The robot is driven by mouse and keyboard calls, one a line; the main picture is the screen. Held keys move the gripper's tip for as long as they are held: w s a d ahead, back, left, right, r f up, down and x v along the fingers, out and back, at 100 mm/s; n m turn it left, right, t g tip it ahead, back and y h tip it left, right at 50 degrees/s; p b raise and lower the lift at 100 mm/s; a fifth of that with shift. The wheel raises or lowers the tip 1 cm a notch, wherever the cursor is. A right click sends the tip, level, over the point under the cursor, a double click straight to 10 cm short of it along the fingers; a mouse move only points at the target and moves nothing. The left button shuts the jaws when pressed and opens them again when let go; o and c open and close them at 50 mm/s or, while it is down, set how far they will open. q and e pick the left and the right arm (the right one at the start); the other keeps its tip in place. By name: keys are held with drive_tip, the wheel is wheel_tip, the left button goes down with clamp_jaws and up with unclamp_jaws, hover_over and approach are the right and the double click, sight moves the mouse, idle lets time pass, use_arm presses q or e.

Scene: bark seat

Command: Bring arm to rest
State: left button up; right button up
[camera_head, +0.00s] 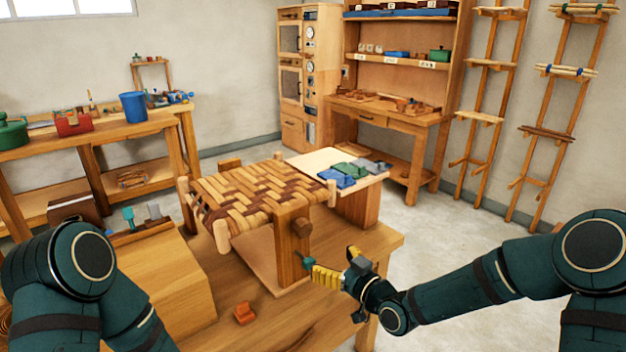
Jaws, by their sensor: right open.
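My right gripper (335,263) shows right of centre, with yellow fingers. It is open over the workbench's right part, beside the front leg of the woven bark seat (235,195). A small dark green piece (307,262) shows by the fingertips; I cannot tell whether it touches them. The right arm reaches in from the right edge, with its elbow bent. My left arm is at the lower left and runs out of the bottom of the picture; its gripper is hidden from view. The seat stands upright on the wooden workbench (265,325), with light and dark strips woven across it.
An orange block (244,313) lies on the bench front. A wooden box (160,285) stands at the bench's left. Blue, green and grey pieces (352,172) lie on a pale board (315,160) behind the seat. Open floor (430,235) lies to the right.

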drive_tip(key=s+f+m+g+h, duration=0.25)
drive_tip(key=s+f, duration=0.35)
drive_tip(key=f, duration=0.3)
drive_tip(key=s+f+m+g+h, duration=0.2)
drive_tip(key=s+f+g, duration=0.25)
drive_tip(key=f, duration=0.45)
drive_tip(key=s+d+f+m+g+h, duration=0.1)
drive_tip(key=s+f, duration=0.3)
drive_tip(key=s, duration=0.4)
drive_tip(key=s+d+f+m+g+h, duration=0.1)
drive_tip(key=s+f+m+g, duration=0.2)
drive_tip(key=s, duration=0.4)
drive_tip(key=shift+s+d+f+g, duration=0.35)
drive_tip(key=shift+d+f+g, duration=0.1)
drive_tip(key=shift+g, duration=0.15)
